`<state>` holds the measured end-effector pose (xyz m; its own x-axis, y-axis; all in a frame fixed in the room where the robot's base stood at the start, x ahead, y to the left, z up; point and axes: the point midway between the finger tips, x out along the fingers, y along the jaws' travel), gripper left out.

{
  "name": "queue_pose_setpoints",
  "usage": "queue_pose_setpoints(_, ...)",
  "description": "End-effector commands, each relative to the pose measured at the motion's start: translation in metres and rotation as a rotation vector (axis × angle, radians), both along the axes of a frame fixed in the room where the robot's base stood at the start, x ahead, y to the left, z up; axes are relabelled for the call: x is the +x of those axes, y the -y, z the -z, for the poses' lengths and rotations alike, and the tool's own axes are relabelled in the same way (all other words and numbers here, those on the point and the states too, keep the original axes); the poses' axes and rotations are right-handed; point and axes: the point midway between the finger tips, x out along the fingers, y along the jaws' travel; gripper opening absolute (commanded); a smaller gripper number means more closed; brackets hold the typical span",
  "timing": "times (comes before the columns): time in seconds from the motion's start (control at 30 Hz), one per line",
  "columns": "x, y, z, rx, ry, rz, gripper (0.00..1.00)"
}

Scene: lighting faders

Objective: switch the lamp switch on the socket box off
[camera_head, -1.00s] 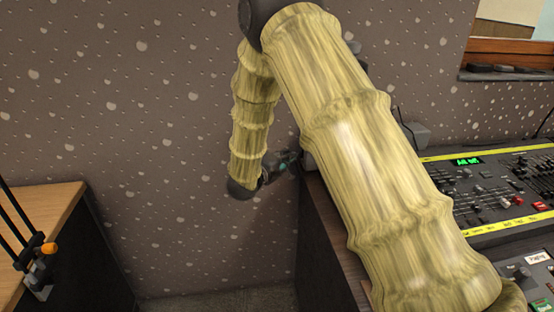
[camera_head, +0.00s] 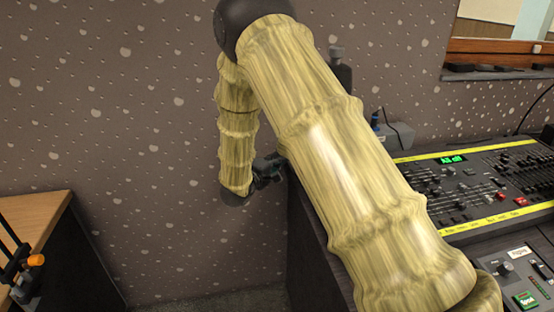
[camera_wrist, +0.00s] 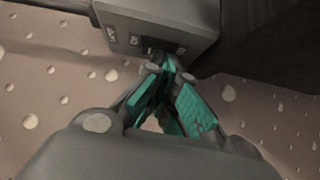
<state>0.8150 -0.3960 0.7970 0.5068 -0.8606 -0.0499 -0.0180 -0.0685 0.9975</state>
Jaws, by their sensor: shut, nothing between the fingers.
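The grey socket box (camera_wrist: 200,20) is at the top of the wrist view, with small dark switches and pale labels on its face. A dark switch (camera_wrist: 151,51) sits near its lower edge; its on or off position is too small to tell. My gripper (camera_wrist: 169,68) has teal finger pads that meet at the tips, with nothing between them. The tips are right at the box's lower edge, beside the dark switch; I cannot tell if they touch it. In the head view my gripper (camera_head: 268,170) is by the desk's left side, and the socket box is not clearly visible there.
The dark desk (camera_head: 315,250) stands right of my gripper and carries a lighting console (camera_head: 480,190) with faders and a green display. A wooden-topped table (camera_head: 30,220) is at the far left. The speckled wall (camera_head: 110,110) is behind. The gap between the tables is clear.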

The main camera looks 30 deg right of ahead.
Motion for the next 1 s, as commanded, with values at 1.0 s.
queue_pose_setpoints(1.0,-0.046,-0.111,0.013,-0.001,0.0,0.013,0.0)
